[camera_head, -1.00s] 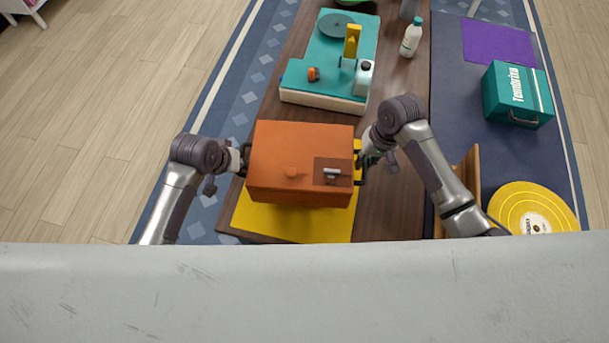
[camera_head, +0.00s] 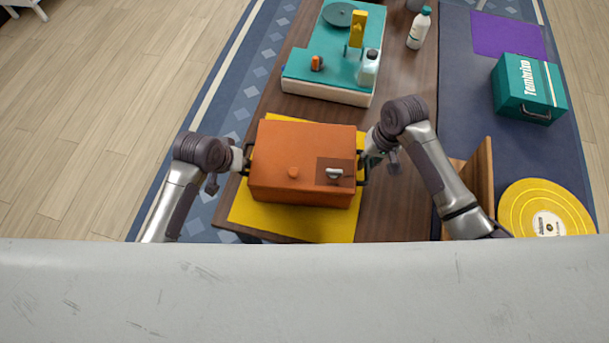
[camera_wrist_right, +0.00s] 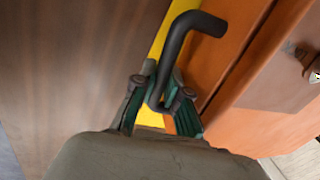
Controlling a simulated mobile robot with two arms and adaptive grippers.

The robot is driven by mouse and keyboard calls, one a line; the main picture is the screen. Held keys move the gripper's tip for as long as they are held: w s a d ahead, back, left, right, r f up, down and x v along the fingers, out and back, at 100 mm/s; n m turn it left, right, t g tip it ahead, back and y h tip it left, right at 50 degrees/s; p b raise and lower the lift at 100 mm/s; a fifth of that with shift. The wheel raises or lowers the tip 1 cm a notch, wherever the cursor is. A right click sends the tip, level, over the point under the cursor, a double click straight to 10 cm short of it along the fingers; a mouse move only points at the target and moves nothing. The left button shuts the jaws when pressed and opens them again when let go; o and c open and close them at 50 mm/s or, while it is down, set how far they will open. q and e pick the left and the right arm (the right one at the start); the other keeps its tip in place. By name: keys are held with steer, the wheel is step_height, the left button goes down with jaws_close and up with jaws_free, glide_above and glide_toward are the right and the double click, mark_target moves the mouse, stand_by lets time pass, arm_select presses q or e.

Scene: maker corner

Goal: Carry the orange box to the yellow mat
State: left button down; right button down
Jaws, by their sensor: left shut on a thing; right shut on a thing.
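The orange box (camera_head: 290,155) has dark side handles and a metal latch on a brown patch. It is over the yellow mat (camera_head: 340,229), which shows around it on the wooden table. I cannot tell whether the box touches the mat. My left gripper (camera_head: 243,160) is shut on the box's left handle. My right gripper (camera_head: 364,166) is shut on the right handle. In the right wrist view, the right gripper (camera_wrist_right: 160,98) has its fingers around the black handle (camera_wrist_right: 178,45) beside the orange box (camera_wrist_right: 265,60).
A teal machine (camera_head: 330,68) and a white bottle (camera_head: 419,29) stand on the table (camera_head: 408,95) beyond the box. To the right are a teal case (camera_head: 528,88), a yellow disc (camera_head: 545,205), a purple sheet (camera_head: 505,36) and a wooden panel (camera_head: 480,175).

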arm_select(q)
steer(key=c, duration=1.6)
jaws_free()
steer(key=shift+a+f, duration=0.15)
steer(key=shift+f, duration=0.1)
arm_select(e)
steer(key=c, duration=1.6)
jaws_free()
steer(key=shift+d+f, duration=0.1)
steer(key=shift+f, duration=0.2)
arm_select(q)
steer(key=o, duration=0.4)
steer(key=shift+r, duration=0.1)
arm_select(e)
steer(key=o, duration=0.4)
steer(key=shift+r, duration=0.1)
steer(key=shift+r, duration=0.15)
arm_select(q)
steer(key=v, duration=0.8)
arm_select(e)
step_height(320, 180, up, 12)
steer(key=d, duration=0.2)
steer(key=shift+s+f, duration=0.15)
steer(key=shift+f, duration=0.05)
